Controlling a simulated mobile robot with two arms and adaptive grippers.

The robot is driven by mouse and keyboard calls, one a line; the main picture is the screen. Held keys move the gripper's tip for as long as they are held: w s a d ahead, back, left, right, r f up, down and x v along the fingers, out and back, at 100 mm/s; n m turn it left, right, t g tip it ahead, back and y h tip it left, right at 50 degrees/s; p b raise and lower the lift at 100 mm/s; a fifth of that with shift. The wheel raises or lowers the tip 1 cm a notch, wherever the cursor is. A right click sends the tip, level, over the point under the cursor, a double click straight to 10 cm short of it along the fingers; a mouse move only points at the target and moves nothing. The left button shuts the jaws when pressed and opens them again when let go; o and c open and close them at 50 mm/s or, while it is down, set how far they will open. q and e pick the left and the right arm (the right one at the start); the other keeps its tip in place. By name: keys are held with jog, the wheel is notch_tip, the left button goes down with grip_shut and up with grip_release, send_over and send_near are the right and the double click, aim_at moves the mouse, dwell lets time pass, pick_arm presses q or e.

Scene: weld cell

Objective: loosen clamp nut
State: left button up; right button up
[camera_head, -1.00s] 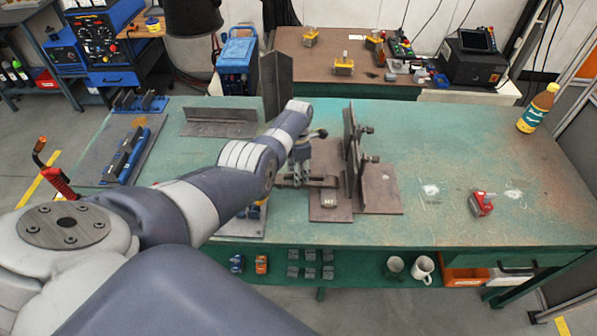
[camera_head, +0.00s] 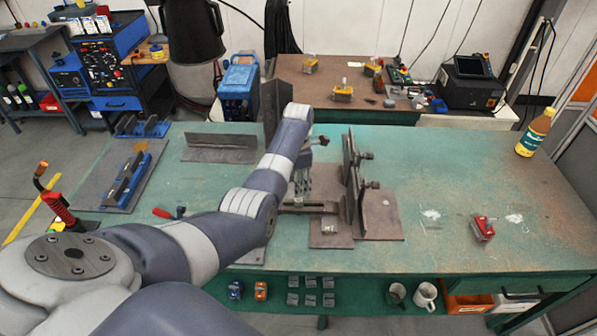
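A dark steel fixture with upright plates (camera_head: 349,170) stands on flat base plates (camera_head: 381,218) in the middle of the green table. Bolt or nut ends (camera_head: 367,156) stick out of the right side of its uprights. A dark horizontal bar (camera_head: 312,207) reaches left from the fixture. My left arm comes in from the left, and my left gripper (camera_head: 302,188) points down just left of the uprights, close above the bar. Its fingers are small and partly hidden by the arm, so I cannot tell their opening or any contact. My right gripper is out of view.
A red-handled tool (camera_head: 166,213) lies left, beside my forearm. Blue clamps (camera_head: 127,180) and an angle plate (camera_head: 219,148) are at the back left. A red block (camera_head: 482,229) and a yellow bottle (camera_head: 534,133) stand right. The table's right half is mostly clear.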

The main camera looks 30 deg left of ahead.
pick_arm(q)
jog(key=shift+r, duration=2.1)
